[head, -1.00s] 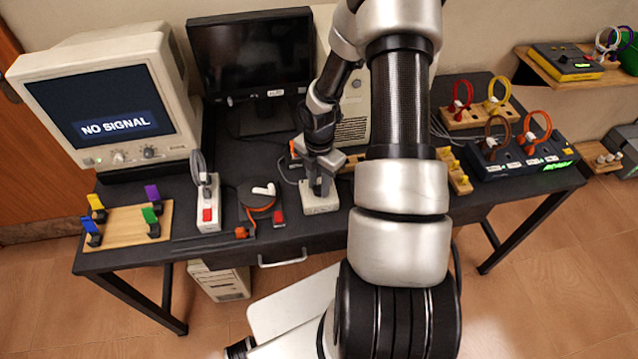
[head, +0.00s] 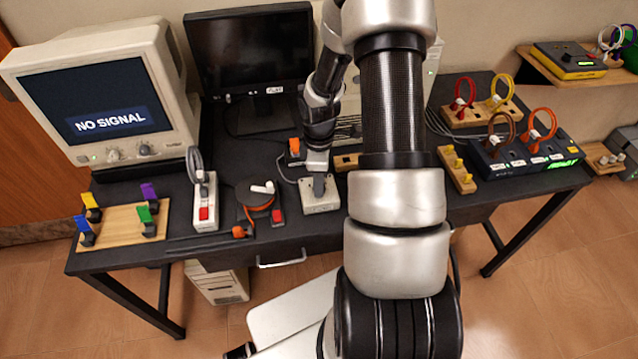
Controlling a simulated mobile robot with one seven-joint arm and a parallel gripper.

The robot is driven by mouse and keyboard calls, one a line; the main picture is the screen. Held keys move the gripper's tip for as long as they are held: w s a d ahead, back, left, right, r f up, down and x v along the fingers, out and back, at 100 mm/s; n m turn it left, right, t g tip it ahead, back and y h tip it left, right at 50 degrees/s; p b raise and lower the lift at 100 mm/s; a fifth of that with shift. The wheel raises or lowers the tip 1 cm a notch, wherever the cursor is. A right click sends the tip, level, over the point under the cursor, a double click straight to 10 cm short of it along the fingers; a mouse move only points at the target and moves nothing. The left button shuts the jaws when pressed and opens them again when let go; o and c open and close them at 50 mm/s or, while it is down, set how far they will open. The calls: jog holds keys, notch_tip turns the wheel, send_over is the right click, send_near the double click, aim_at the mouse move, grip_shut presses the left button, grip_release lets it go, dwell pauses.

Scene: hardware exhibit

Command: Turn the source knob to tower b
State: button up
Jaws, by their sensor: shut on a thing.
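A small pale box (head: 320,206) sits near the front middle of the desk, with a dark knob on top, mostly hidden by my gripper. I take it for the source knob; its labels are too small to read. My gripper (head: 319,184) points down onto the box from above, shut on the knob. The old monitor (head: 107,108) at the left shows "NO SIGNAL". The black flat monitor (head: 252,52) behind is dark.
Right of my arm are a yellow-pegged block (head: 457,172), a cabled black unit (head: 515,163) and a ring-cable stand (head: 479,116).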

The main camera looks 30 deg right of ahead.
jog(key=m+b, duration=0.2)
jog(key=m, duration=0.3)
jog(key=shift+m, duration=0.4)
dwell(0.3)
jog(key=o, duration=1.1)
jog(key=shift+c, duration=0.2)
notch_tip(320, 180, up, 18)
jog(key=shift+f+p, duration=0.25)
jog(key=shift+p, duration=0.2)
